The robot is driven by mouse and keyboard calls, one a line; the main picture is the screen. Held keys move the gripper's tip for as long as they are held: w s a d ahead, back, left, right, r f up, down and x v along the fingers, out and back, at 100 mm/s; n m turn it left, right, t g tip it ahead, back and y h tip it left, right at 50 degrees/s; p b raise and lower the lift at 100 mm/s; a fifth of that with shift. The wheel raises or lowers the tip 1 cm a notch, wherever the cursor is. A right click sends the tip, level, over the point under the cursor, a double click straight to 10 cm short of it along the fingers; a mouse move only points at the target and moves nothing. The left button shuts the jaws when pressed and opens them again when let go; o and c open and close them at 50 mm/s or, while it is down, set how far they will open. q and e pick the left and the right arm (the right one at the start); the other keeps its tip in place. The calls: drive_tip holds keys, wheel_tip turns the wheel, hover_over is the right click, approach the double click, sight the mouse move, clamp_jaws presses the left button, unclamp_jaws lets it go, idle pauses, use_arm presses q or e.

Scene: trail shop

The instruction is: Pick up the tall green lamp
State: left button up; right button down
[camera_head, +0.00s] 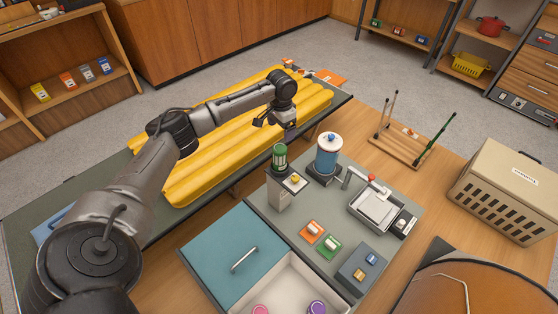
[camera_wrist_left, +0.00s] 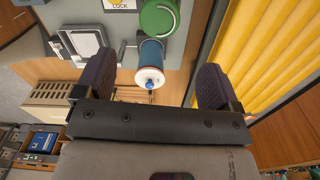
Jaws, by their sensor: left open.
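The green lamp (camera_head: 280,157) is a short-looking green cylinder at the back left of the grey worktop, by a grey block with a yellow knob. My left gripper (camera_head: 274,122) is open and empty, above and behind the lamp. In the left wrist view its two dark fingers (camera_wrist_left: 153,80) are apart, with a blue-and-white canister (camera_wrist_left: 151,62) seen between them, lower down. My right gripper is not in view.
The blue-and-white canister (camera_head: 328,154) stands close right of the lamp. Yellow ridged padding (camera_head: 205,155) lies to the left. A sink-like tray (camera_head: 375,208), a teal-lidded bin (camera_head: 228,250) and a beige crate (camera_head: 508,190) are further round. A wooden rack (camera_head: 402,148) stands behind.

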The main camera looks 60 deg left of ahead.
sight(280, 148)
use_arm(q)
wheel_tip(280, 148, down, 6)
drive_tip(key=shift+f+b, duration=0.15)
drive_tip(key=shift+b, duration=0.55)
drive_tip(key=shift+s+d+f+b, duration=0.15)
drive_tip(key=shift+f+b, duration=0.4)
drive_tip(key=shift+f, duration=0.8)
drive_tip(key=shift+s+a+f+b, duration=0.15)
drive_tip(key=shift+f+b, duration=0.4)
drive_tip(key=shift+f, duration=0.8)
drive_tip(key=shift+d, duration=0.1)
drive_tip(key=shift+r, duration=0.1)
drive_tip(key=c, duration=1.1)
drive_tip(key=shift+c, duration=0.2)
